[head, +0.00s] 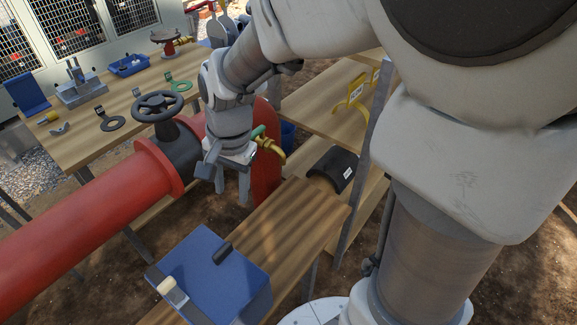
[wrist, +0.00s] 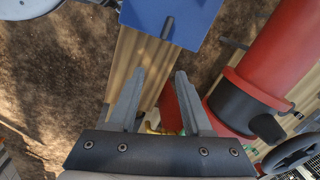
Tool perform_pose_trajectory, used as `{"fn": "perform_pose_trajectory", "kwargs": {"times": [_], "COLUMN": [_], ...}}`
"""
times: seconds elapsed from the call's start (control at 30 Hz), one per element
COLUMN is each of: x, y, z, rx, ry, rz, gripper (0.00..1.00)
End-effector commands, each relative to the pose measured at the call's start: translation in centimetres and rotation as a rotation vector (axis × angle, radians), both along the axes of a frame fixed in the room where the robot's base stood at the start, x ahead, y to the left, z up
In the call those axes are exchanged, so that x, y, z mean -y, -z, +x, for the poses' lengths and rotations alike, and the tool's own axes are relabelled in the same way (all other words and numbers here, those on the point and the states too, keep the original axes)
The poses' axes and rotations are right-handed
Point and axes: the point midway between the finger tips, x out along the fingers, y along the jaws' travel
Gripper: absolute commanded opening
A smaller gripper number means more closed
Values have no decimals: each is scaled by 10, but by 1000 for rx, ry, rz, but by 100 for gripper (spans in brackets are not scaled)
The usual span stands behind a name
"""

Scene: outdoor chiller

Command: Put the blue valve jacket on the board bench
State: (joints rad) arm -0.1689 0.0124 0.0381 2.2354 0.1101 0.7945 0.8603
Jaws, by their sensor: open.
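No thing can be told for certain as the blue valve jacket. A blue box-like thing (head: 240,283) with a dark grip and a pale-handled tool on top sits at the near end of a wooden plank bench (head: 285,222). Its blue face also shows at the top of the wrist view (wrist: 185,18). Another blue, bent piece (head: 27,93) stands at the left end of the far wooden table. I cannot tell which bench is the board bench. My gripper (head: 232,188) is open and empty, pointing down beside the red pipe; its fingers spread in the wrist view (wrist: 158,75).
A red pipe (head: 95,230) with a black handwheel (head: 158,106) runs along the left. A black curved cover (head: 334,168) with a white label lies on the plank bench's far end. The far table (head: 140,92) holds a blue tray (head: 128,65) and several small parts. Shelves stand behind.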

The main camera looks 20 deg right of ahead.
Motion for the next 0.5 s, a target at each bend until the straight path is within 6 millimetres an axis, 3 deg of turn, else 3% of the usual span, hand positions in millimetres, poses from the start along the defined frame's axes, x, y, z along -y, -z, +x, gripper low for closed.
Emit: {"fn": "perform_pose_trajectory", "kwargs": {"times": [0.03, 0.2, 0.5], "x": [9, 35, 74], "y": [-16, -55, -100], "z": [-6, -31, -83], "rx": [44, 168, 356], "ry": [-47, -232, -530], "rz": [-7, -56, -203], "gripper": [50, 50, 50]}}
